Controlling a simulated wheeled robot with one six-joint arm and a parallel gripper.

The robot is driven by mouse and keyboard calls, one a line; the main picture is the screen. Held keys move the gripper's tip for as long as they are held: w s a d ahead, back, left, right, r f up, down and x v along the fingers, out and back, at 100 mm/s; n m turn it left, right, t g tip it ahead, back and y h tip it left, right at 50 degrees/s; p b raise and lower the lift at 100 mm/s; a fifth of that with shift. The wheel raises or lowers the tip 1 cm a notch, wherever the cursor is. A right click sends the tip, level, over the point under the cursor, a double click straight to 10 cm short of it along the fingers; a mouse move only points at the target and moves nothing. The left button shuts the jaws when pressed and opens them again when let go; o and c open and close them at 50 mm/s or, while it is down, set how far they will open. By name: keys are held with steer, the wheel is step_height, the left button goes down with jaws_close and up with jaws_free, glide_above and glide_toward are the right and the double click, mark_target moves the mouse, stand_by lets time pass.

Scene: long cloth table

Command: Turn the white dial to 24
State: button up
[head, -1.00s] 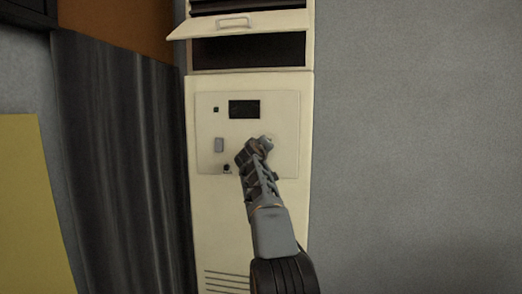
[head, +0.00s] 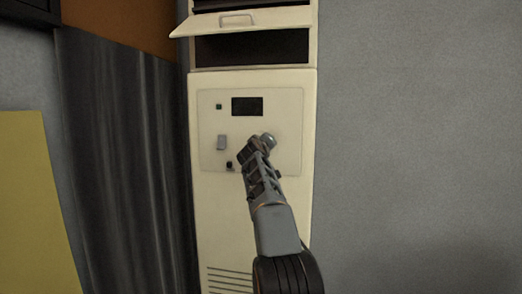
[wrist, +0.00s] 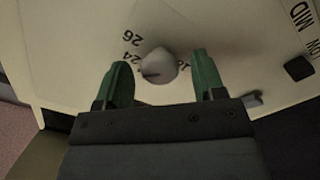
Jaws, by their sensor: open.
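The white dial (wrist: 160,66) is a round knob on the cream panel in the wrist view. Printed numbers 26 and 24 show at its upper left, and a partly hidden number that looks like 18 is at its right. A dark mark on the dial's lower left lies on the side of the 24. My gripper (wrist: 163,80) is open, with one green finger on each side of the dial and a gap to each. In the head view my gripper (head: 261,148) is in front of the panel's lower right and hides most of the dial.
An open flap (head: 240,22) juts out above. A grey curtain hangs at left.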

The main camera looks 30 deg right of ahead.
steer(key=b+v, duration=0.5)
steer(key=v, duration=0.8)
steer(key=shift+s+a, duration=0.15)
steer(key=s+a+f+g+y+p, duration=0.4)
steer(key=s+a+f+y+p, duration=0.2)
steer(key=s+a+p, duration=0.5)
steer(key=s+a+f+g+y+p, duration=0.5)
steer(key=s+a+f+y+p, duration=0.1)
steer(key=s+a+f+p, duration=0.5)
steer(key=s+p, duration=0.2)
steer(key=shift+f+y+p, duration=0.25)
steer(key=shift+y+p, duration=0.1)
steer(key=shift+y, duration=0.05)
steer(key=shift+s, duration=0.15)
steer(key=shift+c, duration=0.4)
